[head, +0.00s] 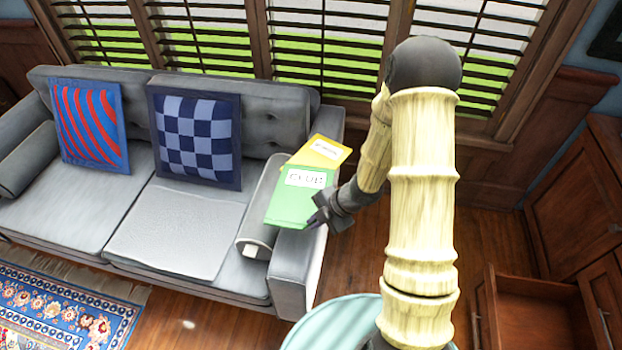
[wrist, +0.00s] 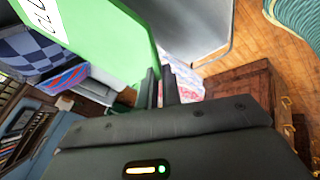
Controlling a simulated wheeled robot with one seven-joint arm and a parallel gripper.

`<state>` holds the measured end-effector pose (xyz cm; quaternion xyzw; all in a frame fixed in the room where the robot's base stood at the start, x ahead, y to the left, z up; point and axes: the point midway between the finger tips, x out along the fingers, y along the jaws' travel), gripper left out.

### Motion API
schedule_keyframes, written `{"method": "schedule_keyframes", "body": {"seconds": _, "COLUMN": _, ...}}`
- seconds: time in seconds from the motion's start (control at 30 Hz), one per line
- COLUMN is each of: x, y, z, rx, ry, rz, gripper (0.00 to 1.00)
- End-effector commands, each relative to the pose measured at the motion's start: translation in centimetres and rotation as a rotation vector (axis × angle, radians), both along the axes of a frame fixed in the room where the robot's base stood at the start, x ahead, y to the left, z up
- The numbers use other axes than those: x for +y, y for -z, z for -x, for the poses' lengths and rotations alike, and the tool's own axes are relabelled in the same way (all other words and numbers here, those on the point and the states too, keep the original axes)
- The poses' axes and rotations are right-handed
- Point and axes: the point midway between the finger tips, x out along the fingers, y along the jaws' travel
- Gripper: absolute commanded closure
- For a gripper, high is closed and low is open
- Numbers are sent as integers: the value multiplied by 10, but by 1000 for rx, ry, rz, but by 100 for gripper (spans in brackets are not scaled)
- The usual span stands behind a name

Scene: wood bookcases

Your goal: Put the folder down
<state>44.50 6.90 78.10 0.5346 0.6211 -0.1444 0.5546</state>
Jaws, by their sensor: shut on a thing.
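A green folder (head: 300,207) with a white label is over the right arm of the grey sofa (head: 54,215) in the head view. My gripper (head: 318,217) is at its lower right edge and is shut on it. The green folder (wrist: 105,45) also fills the upper left of the wrist view, with an edge at my dark fingers (wrist: 160,85). A yellow folder (head: 336,148) with a white label shows behind the green one, partly hidden by it. I cannot tell whether the green folder touches the sofa arm or the yellow folder.
A striped red and blue pillow (head: 87,126) and a checked blue pillow (head: 196,136) lean on the sofa back. A patterned rug (head: 60,305) lies in front. A wooden drawer (head: 540,305) stands open at the lower right. The sofa seats are otherwise clear.

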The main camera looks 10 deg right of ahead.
Motion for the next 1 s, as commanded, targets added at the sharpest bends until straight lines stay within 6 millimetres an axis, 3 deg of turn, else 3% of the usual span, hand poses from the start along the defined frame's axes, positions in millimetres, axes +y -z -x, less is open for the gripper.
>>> {"method": "schedule_keyframes", "body": {"seconds": 0.17, "x": 0, "y": 4, "z": 0, "rx": 1, "ry": 2, "rz": 0, "gripper": 100}}
{"method": "schedule_keyframes", "body": {"seconds": 0.5, "x": 0, "y": 59, "z": 0, "rx": 3, "ry": 3, "rz": 0, "gripper": 100}}
{"method": "schedule_keyframes", "body": {"seconds": 0.87, "x": 0, "y": 63, "z": 0, "rx": 0, "ry": 3, "rz": 0, "gripper": 100}}
{"method": "schedule_keyframes", "body": {"seconds": 1.0, "x": 1, "y": 76, "z": 1, "rx": 3, "ry": 2, "rz": -1, "gripper": 100}}
